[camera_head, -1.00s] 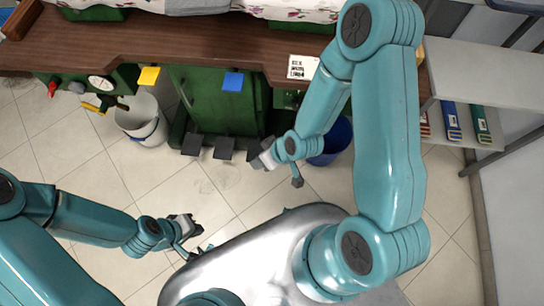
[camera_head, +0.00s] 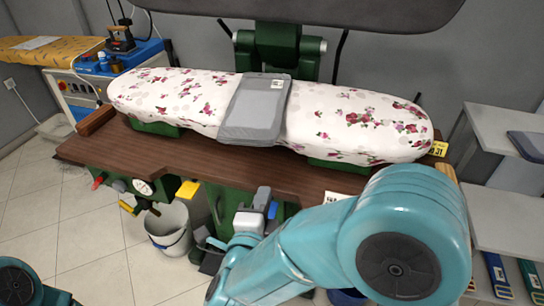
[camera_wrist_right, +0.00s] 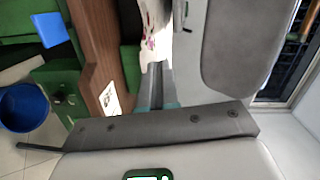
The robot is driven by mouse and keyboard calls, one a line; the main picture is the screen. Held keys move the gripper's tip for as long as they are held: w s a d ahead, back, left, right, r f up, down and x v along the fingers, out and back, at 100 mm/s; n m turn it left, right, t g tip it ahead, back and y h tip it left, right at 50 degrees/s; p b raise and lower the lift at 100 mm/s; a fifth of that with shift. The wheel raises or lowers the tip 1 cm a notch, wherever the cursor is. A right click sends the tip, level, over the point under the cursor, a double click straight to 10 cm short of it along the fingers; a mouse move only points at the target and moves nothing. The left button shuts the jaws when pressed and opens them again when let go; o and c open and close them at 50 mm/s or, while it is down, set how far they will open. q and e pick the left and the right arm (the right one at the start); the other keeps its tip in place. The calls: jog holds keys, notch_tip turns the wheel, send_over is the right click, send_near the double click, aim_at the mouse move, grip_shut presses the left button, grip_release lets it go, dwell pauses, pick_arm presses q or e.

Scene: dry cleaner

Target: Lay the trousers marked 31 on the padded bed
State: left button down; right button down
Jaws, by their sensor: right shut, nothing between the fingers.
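The padded bed (camera_head: 180,95) has a white cover with pink flowers and spans the middle of the head view. Folded grey trousers (camera_head: 253,112) lie flat across its middle, with a small white tag whose number I cannot read. A yellow tag (camera_head: 438,149) that seems to read 31 is at the bed's right end. My right gripper (camera_head: 263,197) is shut and empty, in front of the brown table edge and below the trousers, apart from them. Its closed fingers (camera_wrist_right: 158,85) also show in the right wrist view. My left gripper is out of view.
A brown tabletop (camera_head: 90,150) runs under the bed. The dark press head (camera_head: 300,8) is raised above it. A white bucket (camera_head: 168,228) stands on the floor. A shelf (camera_head: 490,130) with a dark blue folded item (camera_head: 527,146) is at right. The bed is clear either side of the trousers.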

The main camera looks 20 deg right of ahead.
notch_tip(320, 180, up, 3)
jog(key=s+m+h, duration=0.1)
jog(key=s+m, duration=0.1)
jog(key=h+p, duration=0.1)
jog(key=p, duration=0.2)
send_near(269, 142)
jog(key=w+d, duration=0.4)
jog(key=d, duration=0.1)
jog(key=shift+w+r+m, duration=0.1)
jog(key=shift+w+m, duration=0.2)
jog(key=shift+w, duration=0.1)
jog(key=shift+a, duration=0.1)
jog(key=shift+w+f+b, duration=0.25)
jog(key=shift+w+b, duration=0.35)
jog(key=shift+b, duration=0.25)
jog(key=shift+w+a+r, duration=0.1)
jog(key=shift+w+a, duration=0.05)
jog(key=shift+w, duration=0.2)
jog(key=shift+w+r, duration=0.1)
jog(key=shift+r, duration=0.05)
